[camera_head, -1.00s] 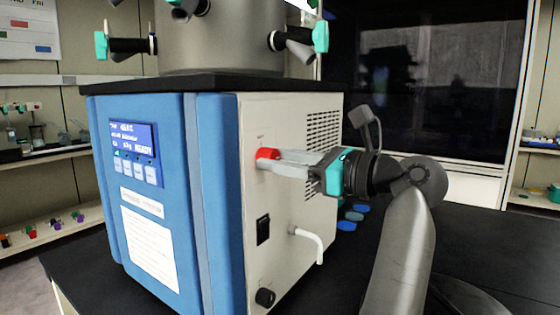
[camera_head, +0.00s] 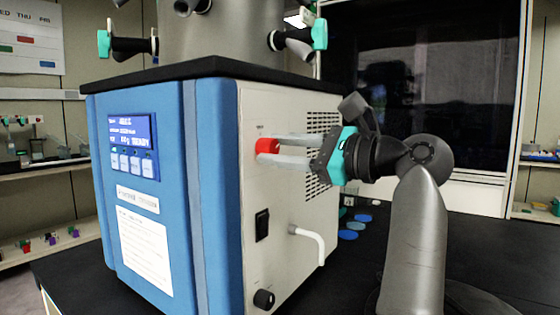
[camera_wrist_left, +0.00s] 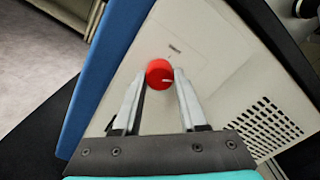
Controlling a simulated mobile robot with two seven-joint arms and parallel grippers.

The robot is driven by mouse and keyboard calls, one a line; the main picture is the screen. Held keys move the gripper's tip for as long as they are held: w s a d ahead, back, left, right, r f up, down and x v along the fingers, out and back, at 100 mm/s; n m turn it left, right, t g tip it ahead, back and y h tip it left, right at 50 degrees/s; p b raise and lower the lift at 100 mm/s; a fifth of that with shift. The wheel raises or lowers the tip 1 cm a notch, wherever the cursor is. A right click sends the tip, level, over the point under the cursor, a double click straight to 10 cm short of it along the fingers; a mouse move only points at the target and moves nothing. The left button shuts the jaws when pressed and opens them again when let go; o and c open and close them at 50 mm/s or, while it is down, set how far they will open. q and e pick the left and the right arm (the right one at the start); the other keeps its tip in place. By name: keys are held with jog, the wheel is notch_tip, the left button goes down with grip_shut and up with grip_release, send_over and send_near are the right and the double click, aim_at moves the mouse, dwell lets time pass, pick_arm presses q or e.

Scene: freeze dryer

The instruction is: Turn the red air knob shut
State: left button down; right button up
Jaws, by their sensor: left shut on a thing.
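The red air knob (camera_head: 267,147) sticks out of the upper front part of the freeze dryer's cream side panel (camera_head: 285,190). In the left wrist view the round red knob (camera_wrist_left: 159,74) sits between the fingertips, with a small pale mark on its face. My left gripper (camera_head: 277,148) is shut on the knob, one finger above and one below in the head view. The same gripper (camera_wrist_left: 163,77) shows in the wrist view with a finger on each side of the knob. My right gripper is not in view.
Below the knob are a black switch (camera_head: 262,225), a bent white spout (camera_head: 310,240) and a black knob (camera_head: 264,299). A vent grille (camera_head: 322,150) lies behind the fingers. Blue discs (camera_head: 348,235) lie on the black bench (camera_head: 475,240), which has free room at right.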

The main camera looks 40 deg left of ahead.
pick_arm(q)
jog(key=n+b, duration=0.3)
jog(key=n, duration=0.3)
jog(key=n+b, duration=0.1)
jog(key=n, duration=0.2)
jog(key=shift+b, duration=0.3)
jog(key=shift+r+n+b, duration=0.1)
jog(key=shift+n+b, duration=0.25)
jog(key=shift+n, duration=1.25)
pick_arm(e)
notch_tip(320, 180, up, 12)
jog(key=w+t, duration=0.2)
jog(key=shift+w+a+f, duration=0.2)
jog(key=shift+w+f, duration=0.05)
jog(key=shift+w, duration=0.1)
pick_arm(q)
jog(key=shift+c, duration=2.2)
grip_release()
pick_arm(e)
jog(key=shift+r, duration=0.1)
